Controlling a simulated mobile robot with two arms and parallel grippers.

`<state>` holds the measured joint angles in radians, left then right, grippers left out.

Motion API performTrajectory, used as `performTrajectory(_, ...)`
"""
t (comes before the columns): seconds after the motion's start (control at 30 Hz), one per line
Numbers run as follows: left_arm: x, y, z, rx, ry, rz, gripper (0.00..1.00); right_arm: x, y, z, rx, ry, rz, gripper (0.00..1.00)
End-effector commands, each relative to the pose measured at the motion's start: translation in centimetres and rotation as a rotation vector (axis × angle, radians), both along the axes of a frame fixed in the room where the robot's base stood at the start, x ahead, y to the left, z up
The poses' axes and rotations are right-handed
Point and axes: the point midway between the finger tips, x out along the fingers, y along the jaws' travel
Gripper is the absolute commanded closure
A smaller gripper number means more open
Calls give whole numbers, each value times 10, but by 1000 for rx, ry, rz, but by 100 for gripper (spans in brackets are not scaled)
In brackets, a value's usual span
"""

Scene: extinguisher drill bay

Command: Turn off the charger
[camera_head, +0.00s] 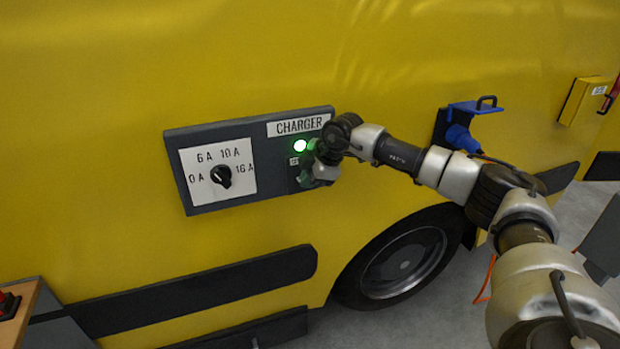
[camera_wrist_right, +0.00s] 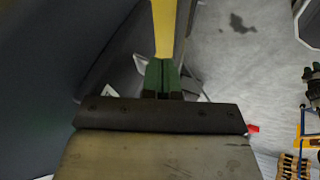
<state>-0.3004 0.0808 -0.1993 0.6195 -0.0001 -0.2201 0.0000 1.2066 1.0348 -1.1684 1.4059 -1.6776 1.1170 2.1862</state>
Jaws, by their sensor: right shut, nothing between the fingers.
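I cannot tell for sure which mark the knob points to. A round green lamp (camera_head: 300,146) on the panel is lit. My right gripper (camera_head: 304,177) is at the panel's right part, below the lamp, and hides what lies there. In the wrist view its fingers (camera_wrist_right: 162,78) are together, with nothing between them. My left gripper is not in view.
A blue plug (camera_head: 462,138) sits in a blue-lidded socket (camera_head: 474,107) to the right. A small yellow box (camera_head: 584,101) is farther right. A wheel (camera_head: 403,262) and dark trim strips (camera_head: 190,290) are below. A red button (camera_head: 8,303) shows at lower left.

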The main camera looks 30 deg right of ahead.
Motion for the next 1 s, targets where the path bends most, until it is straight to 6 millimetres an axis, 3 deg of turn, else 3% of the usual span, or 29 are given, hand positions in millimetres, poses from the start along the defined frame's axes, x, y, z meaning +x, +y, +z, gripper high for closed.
performTrajectory(0.2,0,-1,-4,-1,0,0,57,0,0,-2,-2,-8,0,100)
performTrajectory(0.37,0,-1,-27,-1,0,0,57,4,-1,-14,-22,-92,0,100)
performTrajectory(0.4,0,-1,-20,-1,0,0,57,4,-1,-6,-22,-97,-1,100)
performTrajectory(1.0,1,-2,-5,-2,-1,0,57,5,-1,13,-21,-96,0,100)
